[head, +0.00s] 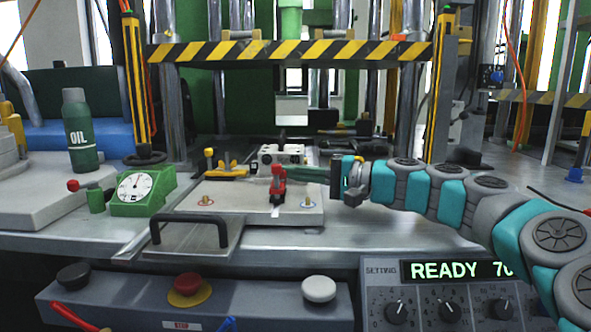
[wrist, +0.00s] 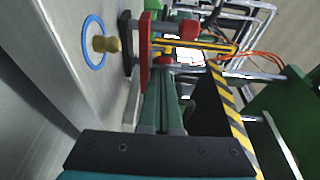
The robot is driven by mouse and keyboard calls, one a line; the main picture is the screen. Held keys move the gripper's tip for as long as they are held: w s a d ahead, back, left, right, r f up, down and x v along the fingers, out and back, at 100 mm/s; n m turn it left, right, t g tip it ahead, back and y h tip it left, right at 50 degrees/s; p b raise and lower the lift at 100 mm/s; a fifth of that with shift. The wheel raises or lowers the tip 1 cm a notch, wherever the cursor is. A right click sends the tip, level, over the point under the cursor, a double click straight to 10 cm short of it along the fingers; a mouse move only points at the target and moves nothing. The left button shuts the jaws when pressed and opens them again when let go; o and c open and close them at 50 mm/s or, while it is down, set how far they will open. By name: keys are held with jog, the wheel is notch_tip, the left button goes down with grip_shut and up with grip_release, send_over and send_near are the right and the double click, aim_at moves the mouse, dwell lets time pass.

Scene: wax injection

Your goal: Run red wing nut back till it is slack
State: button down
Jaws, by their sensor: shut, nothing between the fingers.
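The red clamp (head: 277,186), with its red wing nut at the top (head: 279,170), stands on the pale plate (head: 245,202) of the press. In the wrist view the red clamp (wrist: 145,55) runs upright near the top middle, with a red knob-like part (wrist: 189,30) to its right. My gripper (head: 289,172) reaches in from the right, its green fingers level with the top of the clamp. In the wrist view my gripper (wrist: 164,84) is shut and empty, its tips close to the red parts. Whether they touch is unclear.
A yellow clamp (head: 228,171) stands left of the red one. Brass pins (head: 205,200) in coloured rings sit on the plate. A black handle (head: 190,220) rises in front. A green gauge (head: 143,190) and an oil bottle (head: 80,130) stand left. A striped bar (head: 290,51) crosses above.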

jog(key=shift+w+a+n+g+y+p, duration=0.1)
jog(key=shift+w+n+g+y+p, duration=0.1)
jog(key=shift+n+g+p, duration=0.35)
jog(key=shift+w+n+g+y+p, duration=0.1)
jog(key=shift+n+g+y, duration=0.2)
jog(key=shift+g, duration=0.45)
jog(key=shift+w+a, duration=0.2)
